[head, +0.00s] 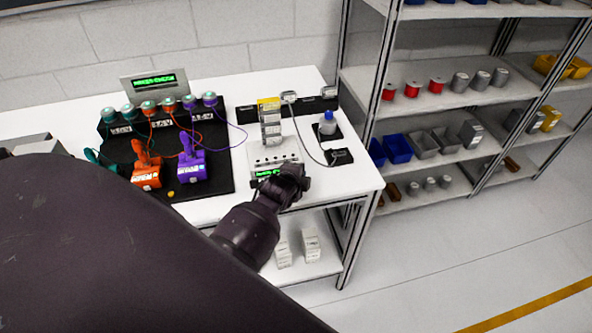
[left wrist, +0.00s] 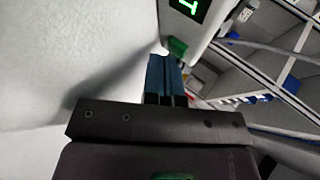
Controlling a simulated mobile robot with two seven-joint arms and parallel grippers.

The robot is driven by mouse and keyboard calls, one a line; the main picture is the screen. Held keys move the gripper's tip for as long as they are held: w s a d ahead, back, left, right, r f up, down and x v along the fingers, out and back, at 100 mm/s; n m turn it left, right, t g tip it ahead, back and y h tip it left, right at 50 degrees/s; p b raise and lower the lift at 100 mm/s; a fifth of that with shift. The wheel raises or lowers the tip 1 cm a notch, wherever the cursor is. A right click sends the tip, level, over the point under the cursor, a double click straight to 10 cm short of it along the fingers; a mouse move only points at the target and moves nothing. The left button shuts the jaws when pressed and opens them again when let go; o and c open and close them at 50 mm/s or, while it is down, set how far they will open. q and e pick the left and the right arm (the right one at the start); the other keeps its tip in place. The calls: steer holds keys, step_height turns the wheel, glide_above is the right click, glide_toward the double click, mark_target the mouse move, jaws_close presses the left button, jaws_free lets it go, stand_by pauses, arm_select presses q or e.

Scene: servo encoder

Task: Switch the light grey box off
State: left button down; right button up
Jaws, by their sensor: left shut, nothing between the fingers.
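The light grey box (head: 262,152) stands near the right front of the white table, with a lit green display on its front. In the left wrist view the box (left wrist: 214,38) is at the top, with part of the green display and a small green piece (left wrist: 177,47) at its lower edge. My left gripper (head: 291,178) is at the box's front right corner. Its blue fingers (left wrist: 164,70) are shut and empty, with the tips close to the green piece; I cannot tell whether they touch. My arm hides part of the box's front. My right gripper is not in view.
A black mat (head: 217,184) with orange and purple devices and cables lies to the left. A blue-capped bottle (head: 328,124) and a cabled black piece (head: 341,157) are right of the box. A shelf rack (head: 455,103) with bins stands beyond the table's right edge.

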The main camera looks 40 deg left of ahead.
mark_target(305, 201)
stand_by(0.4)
arm_select(q)
steer(key=shift+s+d, duration=0.3)
steer(key=shift+d, duration=0.05)
steer(key=shift+s+d, duration=1)
steer(key=shift+d, duration=0.15)
steer(key=shift+s+d, duration=0.95)
steer(key=shift+d, duration=0.2)
steer(key=shift+n, duration=0.3)
